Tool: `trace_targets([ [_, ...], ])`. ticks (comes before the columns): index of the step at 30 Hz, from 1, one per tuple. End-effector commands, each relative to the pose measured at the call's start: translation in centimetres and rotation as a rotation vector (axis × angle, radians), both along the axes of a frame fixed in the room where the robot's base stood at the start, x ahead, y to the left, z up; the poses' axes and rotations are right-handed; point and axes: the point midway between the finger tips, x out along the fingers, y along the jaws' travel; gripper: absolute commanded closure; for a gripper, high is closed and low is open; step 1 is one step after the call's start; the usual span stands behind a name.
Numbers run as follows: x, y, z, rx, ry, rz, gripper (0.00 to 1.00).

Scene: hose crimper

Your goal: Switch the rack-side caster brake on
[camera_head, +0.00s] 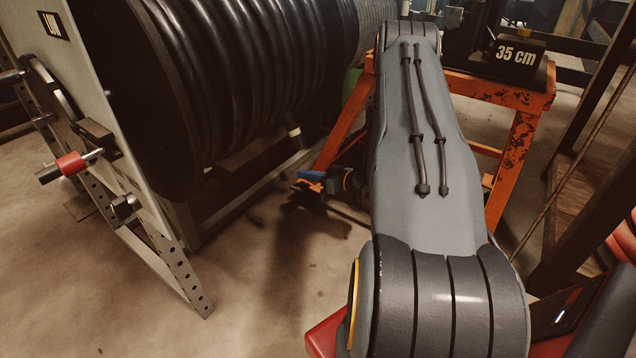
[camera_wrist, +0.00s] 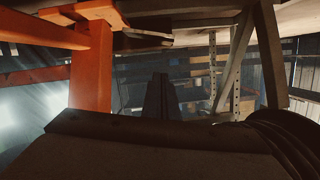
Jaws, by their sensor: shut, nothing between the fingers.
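The orange bench frame (camera_head: 520,150) stands behind my arm, its worn legs splayed. Low by its left leg, in the head view, a small blue tab (camera_head: 312,175) sits above dark parts near the floor. It looks like the rack-side caster brake, but its on or off position is too small to tell. My arm covers the area to its right. In the wrist view my gripper (camera_wrist: 161,96) shows as dark, closed fingers with nothing held. An orange leg (camera_wrist: 91,65) stands to their left. No brake tab is clearly visible in the wrist view.
A large black hose reel (camera_head: 250,70) on a grey perforated rack (camera_head: 185,275) fills the left. A red-banded handle (camera_head: 70,163) sticks out from it. Floor (camera_head: 255,290) between rack and my arm is clear.

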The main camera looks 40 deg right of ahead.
Motion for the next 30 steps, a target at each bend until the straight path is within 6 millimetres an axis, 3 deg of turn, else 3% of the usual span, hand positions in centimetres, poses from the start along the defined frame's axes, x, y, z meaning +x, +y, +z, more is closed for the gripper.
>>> trace_targets([
  [1, 1.1, 0.6, -0.6, -0.001, -0.001, 0.003, 1.00],
  [6, 0.7, 0.9, -2.7, 0.001, 0.002, 0.000, 1.00],
  [12, 0.5, 1.2, -3.9, 0.000, 0.001, 0.000, 1.00],
  [25, 0.4, 1.2, -4.1, 0.000, 0.000, -0.001, 1.00],
  [30, 0.0, 0.3, -4.2, -0.019, -0.006, -0.015, 1.00],
])
